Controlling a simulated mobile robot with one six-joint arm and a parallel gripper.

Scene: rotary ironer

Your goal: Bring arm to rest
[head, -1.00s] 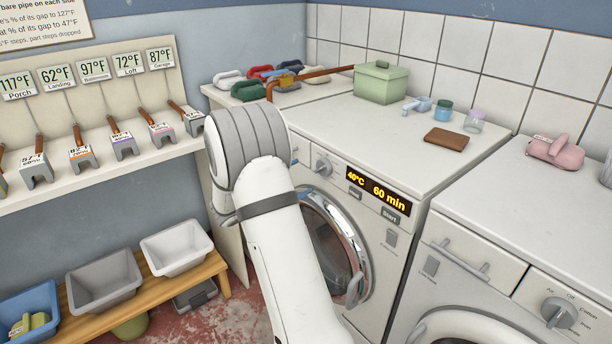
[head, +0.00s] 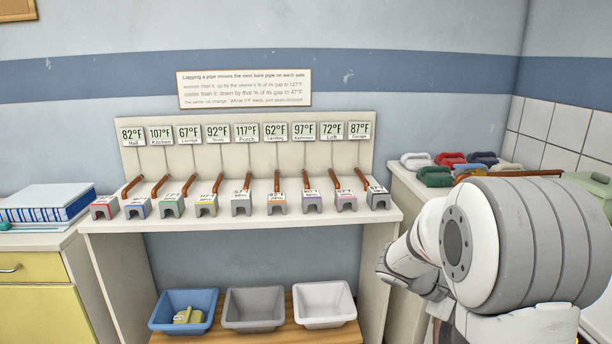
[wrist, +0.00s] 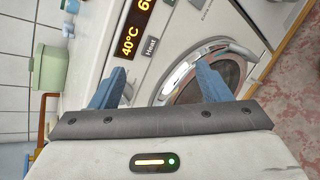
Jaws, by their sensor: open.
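My arm shows large at the right of the head view, bent in front of the appliances; its fingers are hidden there. In the wrist view my gripper (wrist: 158,85) has its two blue fingers spread wide with nothing between them. Beyond the fingers is the front of a white washing machine (wrist: 152,58), with its round door (wrist: 185,80) and a lit display reading 40°C. The view is turned on its side. The fingers look apart from the machine, but the exact gap cannot be told.
A shelf (head: 240,222) carries several grey clamp blocks under temperature cards. Below are a blue bin (head: 160,318), a grey bin (head: 253,322) and a white bin (head: 323,318). Folded coloured cloths (head: 450,160) lie right. A green box (wrist: 51,68) stands on the machine top.

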